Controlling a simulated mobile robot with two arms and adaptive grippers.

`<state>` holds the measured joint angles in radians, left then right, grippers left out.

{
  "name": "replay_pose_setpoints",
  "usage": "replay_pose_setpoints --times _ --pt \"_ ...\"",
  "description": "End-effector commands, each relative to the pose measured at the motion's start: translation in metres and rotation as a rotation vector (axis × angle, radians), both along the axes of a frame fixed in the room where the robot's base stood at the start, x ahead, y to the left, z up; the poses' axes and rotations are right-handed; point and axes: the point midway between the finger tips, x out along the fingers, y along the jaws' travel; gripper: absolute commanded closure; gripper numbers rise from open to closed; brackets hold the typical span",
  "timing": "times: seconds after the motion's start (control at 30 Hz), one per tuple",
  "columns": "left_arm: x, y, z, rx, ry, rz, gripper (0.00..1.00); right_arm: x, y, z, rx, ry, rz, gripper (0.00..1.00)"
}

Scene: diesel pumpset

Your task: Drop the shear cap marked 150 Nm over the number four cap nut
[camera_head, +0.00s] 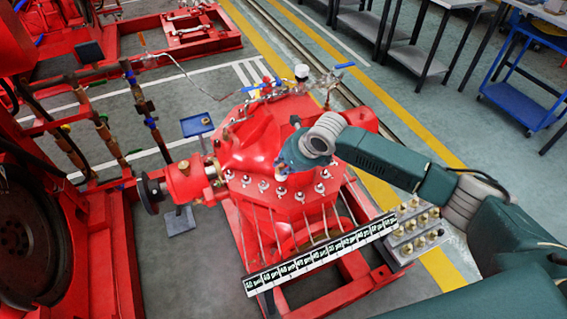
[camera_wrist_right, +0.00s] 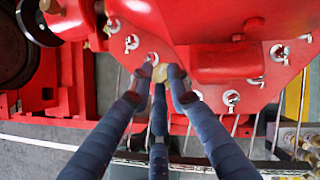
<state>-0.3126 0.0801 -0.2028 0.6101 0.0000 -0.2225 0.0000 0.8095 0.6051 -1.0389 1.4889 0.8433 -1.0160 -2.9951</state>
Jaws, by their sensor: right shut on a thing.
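The red pump casing (camera_head: 262,135) stands in the middle of the head view, with a row of cap nuts (camera_head: 263,186) along its front flange. My right gripper (camera_head: 281,176) is over this row, near its middle. In the right wrist view its blue fingers (camera_wrist_right: 160,75) are shut on a small brass-coloured shear cap (camera_wrist_right: 159,73), just above the flange. A silvery cap nut (camera_wrist_right: 152,57) shows right beside the held cap. Whether they touch is unclear. Other cap nuts (camera_wrist_right: 231,97) stand to either side. The held cap's marking and the nut numbers cannot be read. My left gripper is not visible.
A grey rack (camera_head: 401,250) with several brass caps (camera_head: 418,224) stands to the right of the pump. A long white label strip (camera_head: 320,256) lies in front. Thin rods (camera_head: 290,222) run down below the flange. Red pipework (camera_head: 185,185) stands at left.

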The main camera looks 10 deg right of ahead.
Motion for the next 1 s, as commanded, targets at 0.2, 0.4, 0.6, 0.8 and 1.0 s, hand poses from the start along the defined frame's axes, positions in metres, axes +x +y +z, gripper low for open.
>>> replay_pose_setpoints --times 0.2,0.4,0.6,0.8,1.0 --pt "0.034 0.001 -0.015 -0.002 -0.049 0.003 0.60 0.000 0.000 -0.028 0.000 0.000 0.000 1.00" --pt "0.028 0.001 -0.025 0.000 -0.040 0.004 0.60 0.000 0.000 -0.044 0.001 -0.001 -0.001 1.00" --pt "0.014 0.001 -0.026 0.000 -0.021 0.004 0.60 0.000 0.000 -0.045 0.001 -0.001 0.000 1.00" --pt "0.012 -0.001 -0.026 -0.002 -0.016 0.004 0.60 0.000 0.000 -0.045 0.001 -0.001 0.000 1.00" --pt "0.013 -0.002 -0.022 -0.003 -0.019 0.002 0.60 0.000 0.000 -0.044 0.000 0.000 0.000 1.00"
